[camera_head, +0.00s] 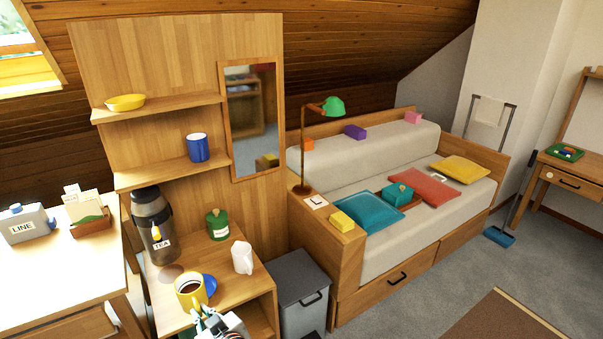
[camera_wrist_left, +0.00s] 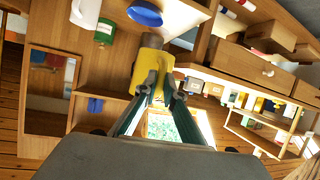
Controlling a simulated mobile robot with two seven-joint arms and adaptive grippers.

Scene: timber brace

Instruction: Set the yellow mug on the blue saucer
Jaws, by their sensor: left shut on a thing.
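The yellow mug (camera_head: 187,298), with dark content inside, is upright at the front of the wooden cabinet top. My left gripper (camera_head: 208,318) is shut on it, at the mug's near right side. In the left wrist view the fingers (camera_wrist_left: 160,92) close on the yellow mug (camera_wrist_left: 152,62). The blue saucer (camera_head: 210,284) lies just right of and behind the mug, partly hidden by it. In the left wrist view the saucer (camera_wrist_left: 145,13) shows beyond the mug with a gap between. I cannot tell whether the mug touches the top. My right gripper is not in view.
A dark TEA dispenser (camera_head: 155,225) stands behind the mug, with a brown round patch (camera_head: 171,272) before it. A green jar (camera_head: 217,225) and a white crumpled-looking item (camera_head: 242,258) stand behind the saucer. A grey bin (camera_head: 302,290) is right of the cabinet.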

